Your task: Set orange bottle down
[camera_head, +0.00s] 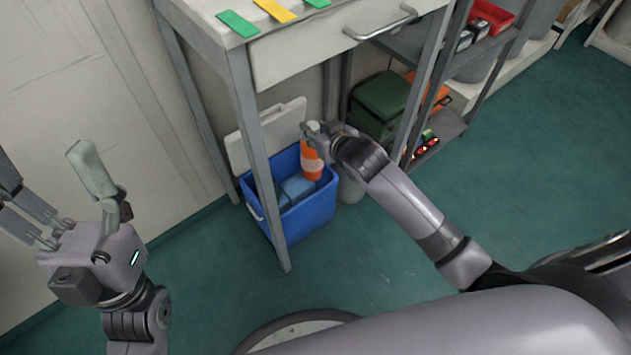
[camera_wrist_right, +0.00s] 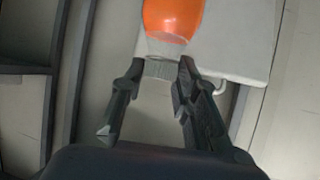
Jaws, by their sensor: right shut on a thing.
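The orange bottle (camera_head: 311,162) hangs over the open blue cooler box (camera_head: 309,213) in the head view, its lower end at or just inside the opening. My right gripper (camera_head: 317,130) is shut on its pale upper end. In the right wrist view the gripper's fingers (camera_wrist_right: 152,92) close around the bottle's pale neck, and the orange body (camera_wrist_right: 172,16) extends beyond them. I cannot tell whether the bottle touches anything in the box. My left gripper (camera_head: 55,195) is open and empty, away at the left.
The cooler's white lid (camera_head: 268,128) stands open behind it. A table (camera_head: 258,190) with a drawer stands over the cooler, one leg in front of it. A green case (camera_head: 380,105) sits on the shelf at right. Green floor is clear in front.

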